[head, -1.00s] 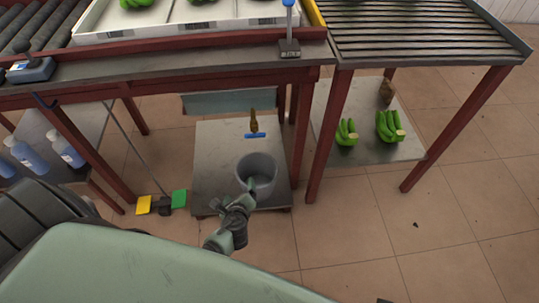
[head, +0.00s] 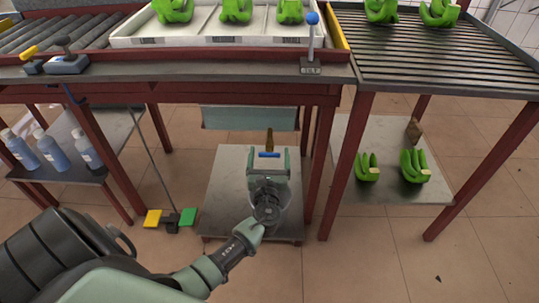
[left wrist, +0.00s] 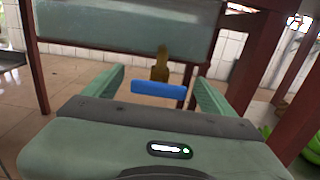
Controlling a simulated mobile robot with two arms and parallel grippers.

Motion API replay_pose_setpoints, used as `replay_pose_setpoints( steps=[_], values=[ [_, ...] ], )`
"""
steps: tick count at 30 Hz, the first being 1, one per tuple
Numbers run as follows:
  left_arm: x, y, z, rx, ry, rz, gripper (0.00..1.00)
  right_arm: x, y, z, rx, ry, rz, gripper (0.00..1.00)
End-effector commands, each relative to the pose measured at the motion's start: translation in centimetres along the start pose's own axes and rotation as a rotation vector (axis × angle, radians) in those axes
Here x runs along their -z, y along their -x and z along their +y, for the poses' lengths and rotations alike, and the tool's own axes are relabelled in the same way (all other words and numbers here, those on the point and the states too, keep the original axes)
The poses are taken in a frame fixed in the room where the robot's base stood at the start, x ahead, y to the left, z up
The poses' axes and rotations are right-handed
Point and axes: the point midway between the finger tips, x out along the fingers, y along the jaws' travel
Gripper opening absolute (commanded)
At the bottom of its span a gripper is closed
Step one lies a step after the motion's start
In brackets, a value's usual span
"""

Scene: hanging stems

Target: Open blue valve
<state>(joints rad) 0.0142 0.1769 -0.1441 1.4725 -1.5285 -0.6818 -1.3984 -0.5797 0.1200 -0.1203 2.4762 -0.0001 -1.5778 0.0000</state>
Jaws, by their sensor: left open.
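The blue valve handle (head: 269,154) sits crosswise at the lower end of a brass tap (head: 269,139) under the water tank (head: 249,117). In the left wrist view the blue handle (left wrist: 158,88) lies level, with the brass tap (left wrist: 160,66) above it. My left gripper (head: 268,151) is open, and its two fingers (left wrist: 157,85) stand on either side of the handle in the picture. Gaps show between the handle and both fingers. I cannot tell whether the handle is fully between the fingertips in depth. My right gripper is not in view.
The low metal stand (head: 226,190) is under the tap; the grey bucket seen earlier is mostly hidden by my left gripper. Red table legs (head: 322,175) stand close on the right. Yellow (head: 153,218) and green (head: 188,216) pedals are at the left. Bananas (head: 413,166) lie on the right shelf.

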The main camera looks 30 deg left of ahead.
Motion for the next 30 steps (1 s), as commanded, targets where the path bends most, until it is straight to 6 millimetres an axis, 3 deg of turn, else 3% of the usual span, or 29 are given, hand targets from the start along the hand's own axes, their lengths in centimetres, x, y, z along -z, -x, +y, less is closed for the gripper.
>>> replay_pose_setpoints(
  steps=[11,15,18,30],
  values=[
    [0.02,-0.72,0.04,0.000,0.001,0.001,0.83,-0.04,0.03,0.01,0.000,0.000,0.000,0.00],
    [0.03,-0.70,0.04,0.000,0.001,0.001,0.44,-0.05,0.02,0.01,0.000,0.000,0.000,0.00],
    [0.03,-0.70,0.04,0.000,0.001,0.001,0.23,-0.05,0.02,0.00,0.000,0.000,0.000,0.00],
    [0.20,-0.67,0.13,-0.001,0.090,0.000,0.23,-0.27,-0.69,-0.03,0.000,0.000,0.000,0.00]
  ],
)
